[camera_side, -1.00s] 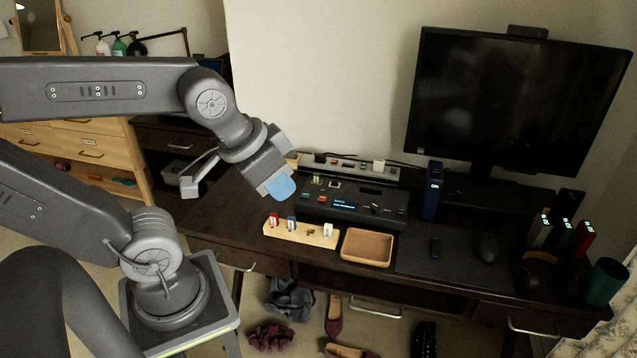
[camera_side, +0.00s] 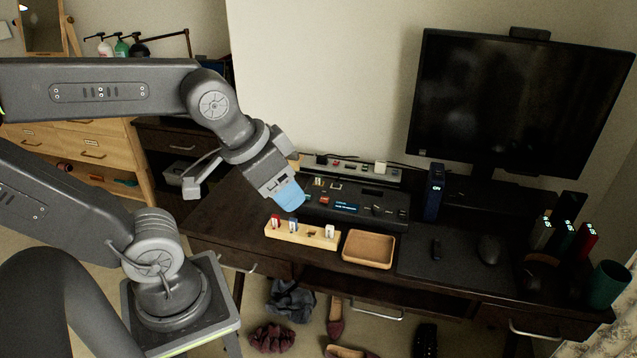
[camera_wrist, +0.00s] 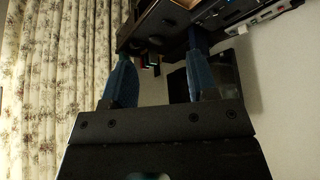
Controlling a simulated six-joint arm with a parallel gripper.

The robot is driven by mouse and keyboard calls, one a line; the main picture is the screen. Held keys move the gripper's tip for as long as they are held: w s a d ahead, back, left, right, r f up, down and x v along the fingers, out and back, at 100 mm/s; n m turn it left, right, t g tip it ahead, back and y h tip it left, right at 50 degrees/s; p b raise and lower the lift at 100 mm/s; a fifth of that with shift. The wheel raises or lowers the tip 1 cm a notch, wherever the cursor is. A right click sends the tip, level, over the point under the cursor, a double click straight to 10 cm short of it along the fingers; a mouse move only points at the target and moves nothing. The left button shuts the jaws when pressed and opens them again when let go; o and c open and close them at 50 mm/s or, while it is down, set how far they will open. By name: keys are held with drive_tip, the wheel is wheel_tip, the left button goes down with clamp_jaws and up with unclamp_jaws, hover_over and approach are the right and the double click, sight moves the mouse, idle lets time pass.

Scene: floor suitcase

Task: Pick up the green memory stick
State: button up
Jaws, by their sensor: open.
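My gripper (camera_side: 289,195) has blue fingers and hangs over the left end of the black hub box (camera_side: 384,209) on the desk. In the wrist view its two fingers (camera_wrist: 160,78) stand apart with nothing between them. A small greenish spot (camera_side: 307,198) shows on the hub just right of the fingertips; it may be the green memory stick, but it is too small to be sure. A red stick (camera_side: 325,201) stands beside it. The fingers hide the hub's left end. No green stick is identifiable in the wrist view.
A pale wooden holder (camera_side: 303,236) with red, blue and white sticks stands in front of the hub. An empty wooden tray (camera_side: 368,249) lies to its right. A power strip (camera_side: 352,167) runs behind the hub. A blue upright box (camera_side: 434,192) and monitor (camera_side: 515,100) stand to the right.

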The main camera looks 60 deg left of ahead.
drive_tip(key=w+a+n+y, duration=0.1)
drive_tip(key=w+a+n, duration=0.2)
drive_tip(key=w+a, duration=0.55)
drive_tip(key=n+g+y, duration=0.2)
drive_tip(key=n, duration=0.4)
hover_over(318, 176)
drive_tip(key=s+d, duration=0.2)
drive_tip(key=f, duration=2.4)
drive_tip(key=shift+w+a+f, duration=0.15)
drive_tip(key=shift+w+f, duration=0.1)
drive_tip(key=shift+f, duration=0.05)
drive_tip(key=shift+x, duration=3.1)
drive_tip(key=shift+s, duration=0.2)
clamp_jaws()
